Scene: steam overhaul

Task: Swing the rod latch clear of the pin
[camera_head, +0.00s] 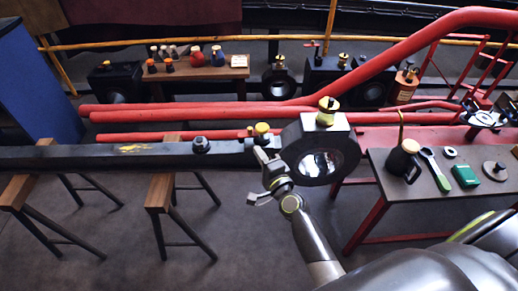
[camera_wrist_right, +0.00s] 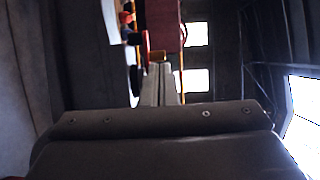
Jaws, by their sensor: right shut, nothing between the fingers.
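The dark rod (camera_head: 60,155) runs across from the left and ends in a large eye (camera_head: 345,145) with a bright round bore and a brass cup (camera_head: 326,117) on top. A yellow-topped pin (camera_head: 262,128) stands at the rod's top, just left of the eye. Small dark parts sit around it; I cannot tell the latch apart from them. My right gripper (camera_head: 263,156) is shut and empty, in front of the rod just below the pin; I cannot tell whether it touches. Its closed fingers also show in the right wrist view (camera_wrist_right: 158,72). My left gripper is not in view.
Wooden-topped trestles (camera_head: 160,185) stand under the rod. Red pipes (camera_head: 200,115) run behind the rod. A shelf (camera_head: 240,70) with bottles stands further back.

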